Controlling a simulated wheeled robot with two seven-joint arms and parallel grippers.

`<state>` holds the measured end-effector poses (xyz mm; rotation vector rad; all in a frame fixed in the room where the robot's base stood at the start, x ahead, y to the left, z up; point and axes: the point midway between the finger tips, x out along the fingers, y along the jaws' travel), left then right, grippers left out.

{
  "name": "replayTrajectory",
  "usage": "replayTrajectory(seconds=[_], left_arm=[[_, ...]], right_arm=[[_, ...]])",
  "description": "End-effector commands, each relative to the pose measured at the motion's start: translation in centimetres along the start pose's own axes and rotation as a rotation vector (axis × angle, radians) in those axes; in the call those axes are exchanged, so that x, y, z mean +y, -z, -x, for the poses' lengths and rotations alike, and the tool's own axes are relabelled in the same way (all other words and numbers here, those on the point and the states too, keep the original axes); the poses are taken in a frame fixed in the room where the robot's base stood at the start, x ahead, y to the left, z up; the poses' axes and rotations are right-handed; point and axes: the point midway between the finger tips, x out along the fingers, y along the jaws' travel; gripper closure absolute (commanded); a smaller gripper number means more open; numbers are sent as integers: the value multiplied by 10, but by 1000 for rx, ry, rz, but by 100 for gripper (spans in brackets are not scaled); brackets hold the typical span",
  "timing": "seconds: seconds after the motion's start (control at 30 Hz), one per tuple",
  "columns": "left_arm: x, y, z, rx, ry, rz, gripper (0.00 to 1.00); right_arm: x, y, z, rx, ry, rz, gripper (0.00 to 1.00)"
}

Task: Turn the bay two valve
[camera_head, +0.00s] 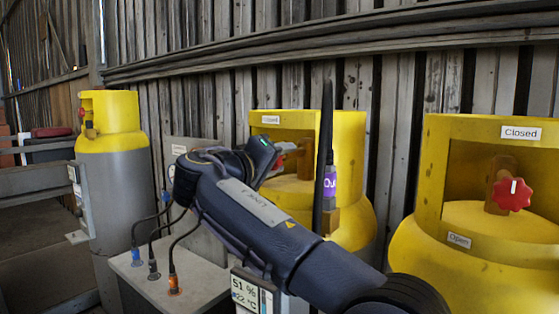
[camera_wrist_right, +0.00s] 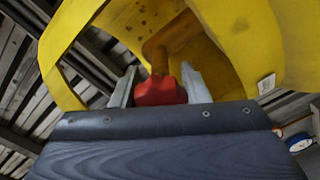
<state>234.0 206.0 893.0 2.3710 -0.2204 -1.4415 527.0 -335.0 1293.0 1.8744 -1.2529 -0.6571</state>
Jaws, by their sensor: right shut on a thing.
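The middle yellow cylinder (camera_head: 345,130) has a collar opening with a brown valve stem and a red star-shaped knob. A "Closed" label (camera_head: 270,119) sits at its collar's upper left. My right gripper (camera_head: 277,162) reaches into this opening, and its dark wrist hides most of the knob. In the right wrist view the red knob (camera_wrist_right: 160,92) sits between the two grey fingers, and the gripper is shut on it. The brown valve stem (camera_wrist_right: 170,42) rises behind it. The knob's pointer mark cannot be seen. My left gripper is not in view.
A right yellow cylinder (camera_head: 440,240) has its own red knob (camera_head: 512,194) and "Closed" and "Open" labels. A yellow-and-grey cylinder (camera_head: 112,150) stands at left. A black upright bar (camera_head: 326,150) stands close to my right arm. A grey box (camera_head: 170,275) carries several cables.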

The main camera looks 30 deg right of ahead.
Motion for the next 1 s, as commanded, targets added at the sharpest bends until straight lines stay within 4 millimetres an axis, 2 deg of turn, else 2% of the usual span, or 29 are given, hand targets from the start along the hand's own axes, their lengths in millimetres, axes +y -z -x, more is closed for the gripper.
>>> replayTrajectory(seconds=[0.07, 0.1, 0.23, 0.57, 1.0], left_arm=[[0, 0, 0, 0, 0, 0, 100], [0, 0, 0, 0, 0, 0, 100], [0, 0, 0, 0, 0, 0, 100], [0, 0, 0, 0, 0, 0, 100], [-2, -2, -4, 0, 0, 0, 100]], right_arm=[[-1, 0, 0, 0, 2, -2, 81], [-1, 0, 0, 0, 2, -2, 55], [-1, 0, 0, 0, 2, -1, 38], [0, 0, 3, 1, 1, 0, 37], [-1, 0, 68, 2, 2, 0, 37]])
